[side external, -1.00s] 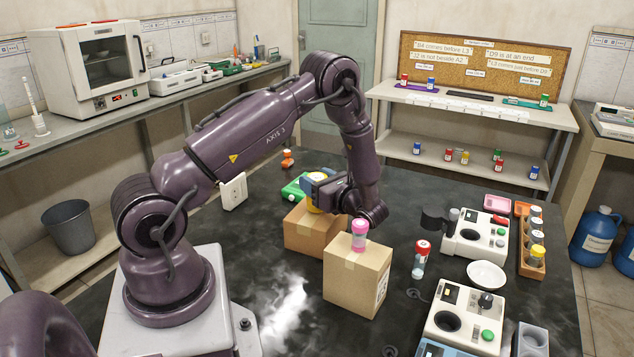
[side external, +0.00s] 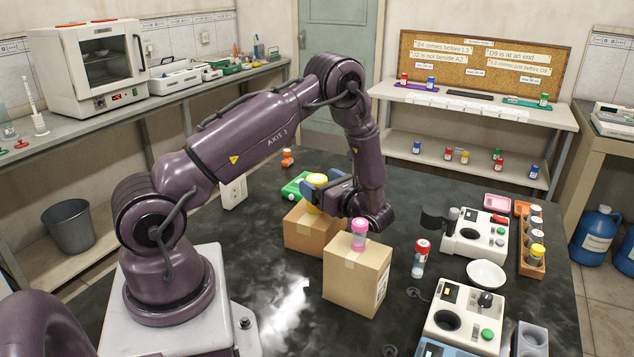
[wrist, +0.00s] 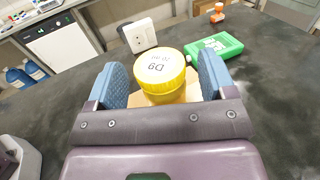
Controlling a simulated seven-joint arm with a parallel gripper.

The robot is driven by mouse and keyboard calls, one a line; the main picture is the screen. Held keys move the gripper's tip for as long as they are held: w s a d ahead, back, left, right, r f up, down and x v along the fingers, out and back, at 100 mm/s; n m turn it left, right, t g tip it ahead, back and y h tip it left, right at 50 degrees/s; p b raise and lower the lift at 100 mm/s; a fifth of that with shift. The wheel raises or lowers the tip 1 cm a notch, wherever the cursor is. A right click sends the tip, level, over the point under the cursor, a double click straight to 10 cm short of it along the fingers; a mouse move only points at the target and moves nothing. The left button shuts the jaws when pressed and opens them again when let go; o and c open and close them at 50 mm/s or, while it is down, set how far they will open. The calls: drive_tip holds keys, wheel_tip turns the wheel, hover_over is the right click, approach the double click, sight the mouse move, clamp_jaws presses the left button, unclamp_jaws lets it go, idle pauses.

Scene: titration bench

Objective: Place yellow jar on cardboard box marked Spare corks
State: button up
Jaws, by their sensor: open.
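The yellow jar (side external: 316,180) stands upright on the rear cardboard box (side external: 302,238). In the wrist view the yellow jar (wrist: 160,68) shows a round lid marked D9. My gripper (side external: 323,184) reaches it from the right, low and roughly level. In the wrist view my gripper (wrist: 163,74) is open, with one blue finger on each side of the jar and small gaps visible. A second cardboard box (side external: 351,285) stands in front, with a pink-capped jar (side external: 359,233) on top. It has a printed label on its right side, too small to read. No marking is readable on the rear box.
A green container (side external: 297,186) lies behind the rear box. A red-capped jar (side external: 421,258), a white dish (side external: 486,273), two instruments (side external: 478,236) and a wooden jar rack (side external: 532,265) stand to the right. The dark bench is clear left of the front box.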

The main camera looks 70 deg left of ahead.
drive_tip(key=v, duration=1)
drive_tip(key=shift+d, duration=0.2)
